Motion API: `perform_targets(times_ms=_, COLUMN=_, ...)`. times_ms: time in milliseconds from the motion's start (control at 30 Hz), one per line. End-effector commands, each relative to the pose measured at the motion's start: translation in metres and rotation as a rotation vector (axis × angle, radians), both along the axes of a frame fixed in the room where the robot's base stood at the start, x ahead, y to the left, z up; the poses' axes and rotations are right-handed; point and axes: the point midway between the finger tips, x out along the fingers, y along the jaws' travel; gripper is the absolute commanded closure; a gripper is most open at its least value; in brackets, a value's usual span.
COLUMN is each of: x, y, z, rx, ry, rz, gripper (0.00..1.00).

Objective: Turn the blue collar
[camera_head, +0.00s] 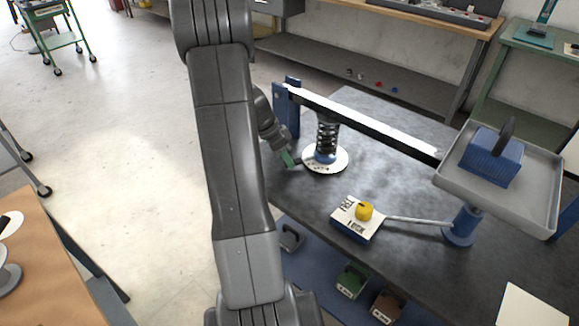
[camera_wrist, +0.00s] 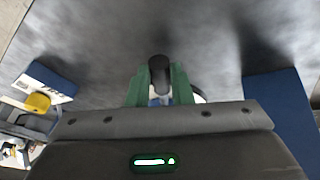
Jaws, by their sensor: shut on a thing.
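The blue collar (camera_head: 324,156) sits at the foot of a dark upright coil spring (camera_head: 327,135), on a white round plate (camera_head: 333,169) with dark marks. My gripper (camera_head: 288,159) is low at the left edge of that plate. Its green fingers are shut on a dark handle (camera_wrist: 159,74), which shows between them in the wrist view. In the head view this handle seems to run toward the collar, but the join is too small to tell. In the wrist view the collar is mostly hidden behind the fingers and the gripper body.
A long beam (camera_head: 365,122) runs above the spring from a blue post (camera_head: 293,122) to a grey tray (camera_head: 541,205) holding a blue weight (camera_head: 490,160). A box marked FREE and LOCK (camera_head: 349,219) carries a yellow knob (camera_head: 364,210). Loose weights (camera_head: 352,281) stand below.

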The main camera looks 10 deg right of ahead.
Motion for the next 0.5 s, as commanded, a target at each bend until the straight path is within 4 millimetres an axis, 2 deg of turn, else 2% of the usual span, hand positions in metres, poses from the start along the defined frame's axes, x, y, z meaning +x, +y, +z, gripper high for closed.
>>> perform_targets(times_ms=33, x=0.008, y=0.0, z=-0.002, rx=-0.001, ry=-0.006, rz=-0.038, gripper=1.0)
perform_targets(times_ms=200, x=0.021, y=0.001, z=0.0, rx=0.0, ry=-0.005, rz=-0.144, gripper=1.0)
perform_targets(times_ms=500, x=0.025, y=0.001, z=0.001, rx=-0.001, ry=-0.003, rz=-0.18, gripper=1.0)
